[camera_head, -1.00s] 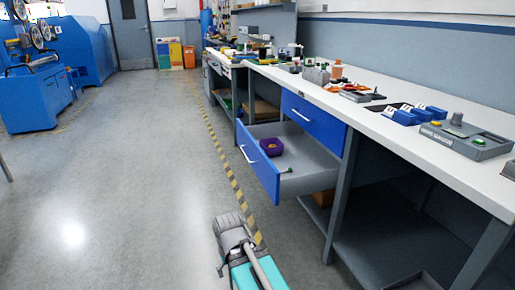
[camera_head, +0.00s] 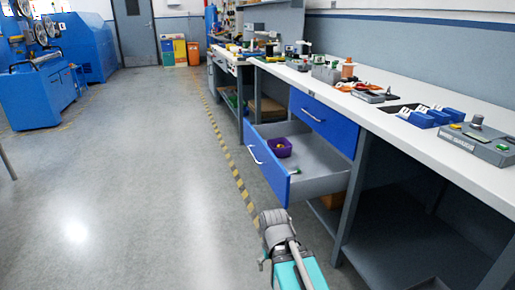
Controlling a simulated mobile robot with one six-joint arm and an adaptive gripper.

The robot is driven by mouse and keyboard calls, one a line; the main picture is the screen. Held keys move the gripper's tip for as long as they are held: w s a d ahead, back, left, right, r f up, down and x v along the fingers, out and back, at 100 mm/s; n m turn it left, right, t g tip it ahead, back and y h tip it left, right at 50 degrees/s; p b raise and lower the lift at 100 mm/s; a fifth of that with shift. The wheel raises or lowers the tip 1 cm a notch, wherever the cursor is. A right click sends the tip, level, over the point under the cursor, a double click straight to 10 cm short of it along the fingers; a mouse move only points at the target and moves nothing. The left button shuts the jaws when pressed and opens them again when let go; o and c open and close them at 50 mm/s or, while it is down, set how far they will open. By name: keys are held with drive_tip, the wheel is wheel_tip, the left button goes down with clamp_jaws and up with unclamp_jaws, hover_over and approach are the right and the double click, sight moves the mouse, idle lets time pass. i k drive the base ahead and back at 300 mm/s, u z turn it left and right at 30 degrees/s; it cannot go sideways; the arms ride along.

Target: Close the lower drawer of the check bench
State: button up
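The lower drawer (camera_head: 268,163) of the check bench (camera_head: 430,144) is pulled well out, with its blue front and silver handle facing left over the floor. Inside it sit a small purple bin (camera_head: 278,147) and a small green-tipped item (camera_head: 295,172). The upper drawer (camera_head: 323,124), also blue-fronted, is shut. My arm, grey and teal, reaches in from the bottom edge, in front of the open drawer and apart from it in the picture. My gripper's fingers cannot be made out, so its opening is unclear.
The bench top carries several parts and devices, including a grey gauge box (camera_head: 478,140) at the right. A grey bench leg (camera_head: 353,206) stands right of the drawer. Open floor (camera_head: 140,190) lies to the left, with a yellow-black striped line (camera_head: 232,172) beside the bench.

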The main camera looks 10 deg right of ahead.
sight(325, 170)
drive_tip(key=z, duration=0.1)
drive_tip(key=i, duration=0.95)
drive_tip(key=z, duration=0.05)
